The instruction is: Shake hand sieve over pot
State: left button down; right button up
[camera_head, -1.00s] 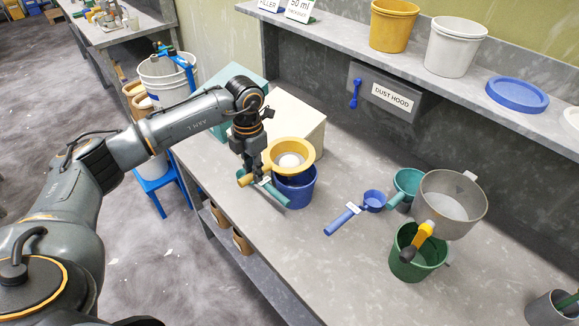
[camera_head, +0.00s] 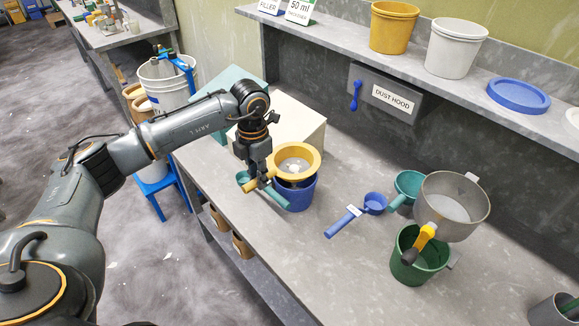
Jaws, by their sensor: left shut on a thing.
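My left gripper (camera_head: 262,182) is shut on the handle of a yellow hand sieve (camera_head: 314,165). The sieve is above the mouth of a blue pot (camera_head: 297,197) that stands on the grey bench, and its ring hides much of the pot's opening. Some white material (camera_head: 294,167) lies in the sieve. Whether any is inside the pot is hidden. My right gripper is not in view.
A teal scoop (camera_head: 273,194) is beside the pot, partly behind my gripper. A cream box (camera_head: 290,125) stands behind.

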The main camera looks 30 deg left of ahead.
pick_arm(q)
jog(key=shift+s+d, duration=0.35)
jog(key=shift+d, duration=0.5)
jog(key=shift+r, duration=0.15)
